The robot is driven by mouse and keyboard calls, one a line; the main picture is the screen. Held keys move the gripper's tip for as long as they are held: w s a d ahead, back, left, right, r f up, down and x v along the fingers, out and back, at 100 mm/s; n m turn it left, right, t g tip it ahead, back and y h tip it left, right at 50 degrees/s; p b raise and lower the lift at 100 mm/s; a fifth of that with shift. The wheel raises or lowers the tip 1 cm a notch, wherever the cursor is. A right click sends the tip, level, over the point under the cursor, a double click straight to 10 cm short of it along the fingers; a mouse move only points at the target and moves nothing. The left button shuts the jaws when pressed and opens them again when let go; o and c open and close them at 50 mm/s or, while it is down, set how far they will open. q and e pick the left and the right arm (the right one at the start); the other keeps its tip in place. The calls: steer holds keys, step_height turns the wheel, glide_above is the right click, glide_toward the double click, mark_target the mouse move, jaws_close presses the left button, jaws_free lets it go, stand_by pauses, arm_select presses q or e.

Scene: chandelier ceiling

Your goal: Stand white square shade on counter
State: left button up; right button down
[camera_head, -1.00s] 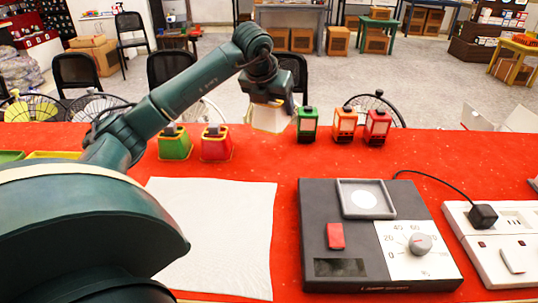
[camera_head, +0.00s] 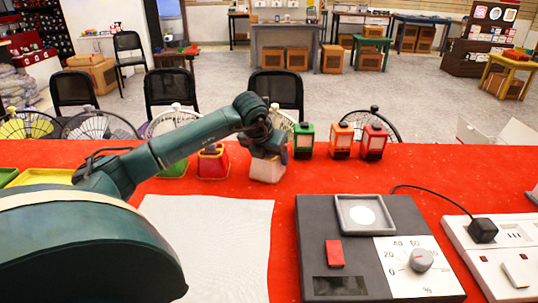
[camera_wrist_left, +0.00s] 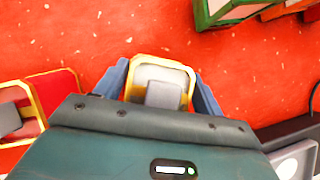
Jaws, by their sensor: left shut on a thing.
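The white square shade (camera_head: 267,171) has a yellow rim and is between the fingers of my left gripper (camera_head: 265,153) in the head view. It hangs upright, low over or on the red counter (camera_head: 225,230); I cannot tell whether its base touches. In the left wrist view the shade (camera_wrist_left: 176,70) shows from above with a grey block on top, and the blue fingers of my left gripper (camera_wrist_left: 162,92) are shut on it from both sides. My right gripper is not in view.
A red shade (camera_head: 212,163) and a green shade (camera_head: 174,169) stand to the left. Green (camera_head: 304,141), orange (camera_head: 341,140) and red (camera_head: 374,142) lanterns stand to the right. A white cloth (camera_head: 207,245) and a dark dial box (camera_head: 318,240) lie in front.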

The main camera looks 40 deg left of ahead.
arm_select(q)
steer(key=shift+f, duration=0.1)
steer(key=shift+f, duration=0.15)
steer(key=o, duration=1)
steer(key=shift+o, duration=0.2)
steer(key=shift+r, duration=0.4)
steer(key=v, duration=1.1)
steer(key=shift+s+r, duration=0.2)
steer(key=shift+r, duration=0.1)
